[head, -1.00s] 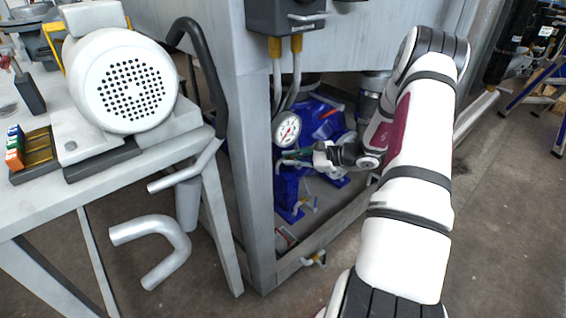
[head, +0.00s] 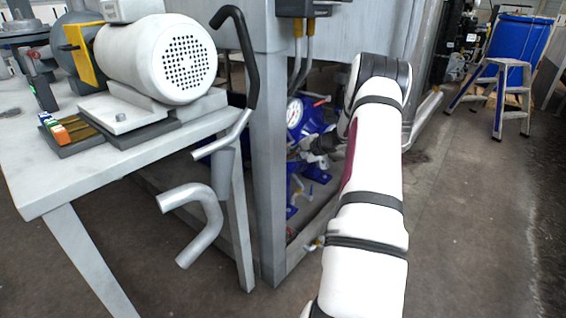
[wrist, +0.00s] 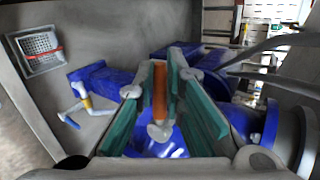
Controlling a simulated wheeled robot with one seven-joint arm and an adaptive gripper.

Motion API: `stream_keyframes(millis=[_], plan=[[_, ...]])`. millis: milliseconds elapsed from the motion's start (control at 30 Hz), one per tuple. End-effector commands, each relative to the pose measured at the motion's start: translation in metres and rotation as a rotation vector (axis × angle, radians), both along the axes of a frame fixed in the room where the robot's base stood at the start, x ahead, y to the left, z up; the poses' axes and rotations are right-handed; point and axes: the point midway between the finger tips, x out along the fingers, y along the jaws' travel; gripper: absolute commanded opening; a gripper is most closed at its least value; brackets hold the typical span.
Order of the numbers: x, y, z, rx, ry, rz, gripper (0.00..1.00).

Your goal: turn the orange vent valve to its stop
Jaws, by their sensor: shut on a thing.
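The orange vent valve (wrist: 159,92) shows in the wrist view as a narrow upright orange bar. It stands between the two green-padded fingers of my gripper (wrist: 160,95), which are shut on it. A pale round fitting shows below the bar, and blue machinery (wrist: 165,145) lies under and behind it. In the head view my gripper (head: 306,148) reaches in behind the grey frame post, close to the blue pump and below the round white gauge (head: 294,112). The orange handle cannot be made out there.
A grey frame post (head: 268,170) stands just left of my arm. Left of it is a workbench (head: 90,170) with a white motor (head: 170,58) and a bent pipe (head: 195,222) beside it. The right floor is open before a stepladder (head: 497,95).

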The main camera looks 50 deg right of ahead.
Motion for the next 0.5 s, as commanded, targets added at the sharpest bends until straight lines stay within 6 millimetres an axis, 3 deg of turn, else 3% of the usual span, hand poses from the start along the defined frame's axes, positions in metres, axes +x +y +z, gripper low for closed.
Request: stream_keyframes(millis=[500], plan=[[-0.0007,-0.0063,-0.0076,-0.113,-0.002,-0.002,0.0]])
